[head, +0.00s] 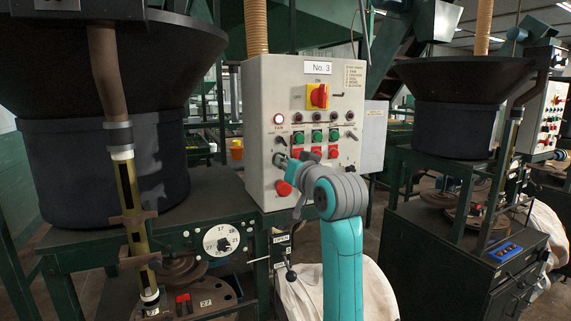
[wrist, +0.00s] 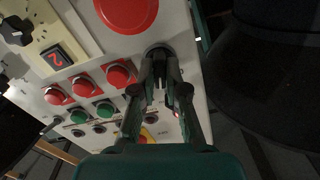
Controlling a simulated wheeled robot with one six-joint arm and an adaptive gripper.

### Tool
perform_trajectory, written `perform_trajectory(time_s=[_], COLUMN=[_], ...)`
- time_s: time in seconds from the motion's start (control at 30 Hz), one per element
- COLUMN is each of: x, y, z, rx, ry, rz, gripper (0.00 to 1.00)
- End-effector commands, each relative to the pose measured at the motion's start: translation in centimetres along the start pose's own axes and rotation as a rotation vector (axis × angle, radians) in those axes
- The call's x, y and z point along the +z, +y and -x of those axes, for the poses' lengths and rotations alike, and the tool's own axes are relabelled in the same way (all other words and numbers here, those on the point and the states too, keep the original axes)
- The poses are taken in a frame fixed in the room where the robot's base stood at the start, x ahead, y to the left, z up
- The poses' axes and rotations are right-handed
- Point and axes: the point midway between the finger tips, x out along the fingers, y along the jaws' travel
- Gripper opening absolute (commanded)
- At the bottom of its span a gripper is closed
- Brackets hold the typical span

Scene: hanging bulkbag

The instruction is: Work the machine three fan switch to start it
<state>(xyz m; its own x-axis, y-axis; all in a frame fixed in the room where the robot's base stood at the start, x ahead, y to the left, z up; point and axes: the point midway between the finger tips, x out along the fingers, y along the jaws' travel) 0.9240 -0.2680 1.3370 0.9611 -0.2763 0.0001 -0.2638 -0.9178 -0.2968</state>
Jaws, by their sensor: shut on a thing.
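The machine three control panel (head: 255,95) is a pale box labelled "No. 3". At its left is a glowing lamp (head: 279,119) labelled FAN. Below it, in the same column, is a black switch (wrist: 153,50) just above a large red mushroom button (head: 283,187). The button also shows at the top of the wrist view (wrist: 126,10). My gripper (wrist: 160,70) is shut on the black switch, its fingertips at the panel face. In the head view my gripper (head: 287,160) partly hides the switch, so its turned position cannot be told.
Green buttons (head: 317,135) and red buttons (head: 300,152) sit close to the right of my gripper. A red main switch (head: 319,96) on a yellow plate is higher up. A dark hopper (head: 110,160) stands left, another machine (head: 455,110) right.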

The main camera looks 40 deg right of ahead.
Motion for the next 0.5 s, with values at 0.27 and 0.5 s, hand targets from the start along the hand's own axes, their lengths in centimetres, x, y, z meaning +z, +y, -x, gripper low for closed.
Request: perform_trajectory(time_s=[0.27,0.5], x=[0.07,0.08], y=[0.05,0.06], z=[-0.01,-0.01], rx=[0.001,0.001], ry=[-0.002,-0.002], rz=[-0.16,-0.224], gripper=[0.0,0.0])
